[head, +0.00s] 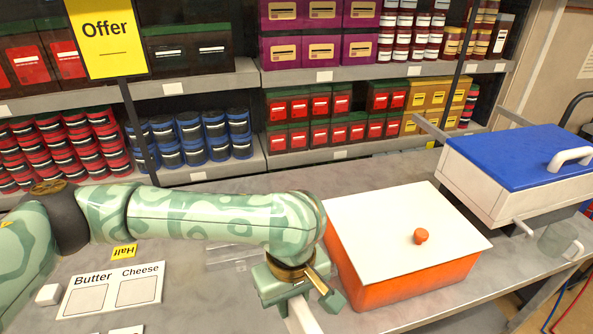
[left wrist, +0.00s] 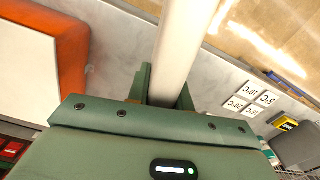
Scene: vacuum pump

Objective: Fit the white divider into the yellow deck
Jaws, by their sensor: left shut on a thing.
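My left gripper (head: 302,294) is low in the middle of the head view, in front of the orange box. It is shut on a long white bar (head: 304,318), which looks like the white divider. In the left wrist view the bar (left wrist: 182,45) runs up from between the fingers of my left gripper (left wrist: 164,90) and out of the top edge. Its far end is out of view. I cannot make out the yellow deck in either view. My right gripper is not in view.
An orange box (head: 405,283) with a white lid (head: 375,225) and orange knob stands beside the gripper. A white case with a blue lid (head: 515,158) is at right. Label cards (head: 110,288) and a small white block (head: 48,294) lie left on the grey counter (head: 190,305). Stocked shelves stand behind.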

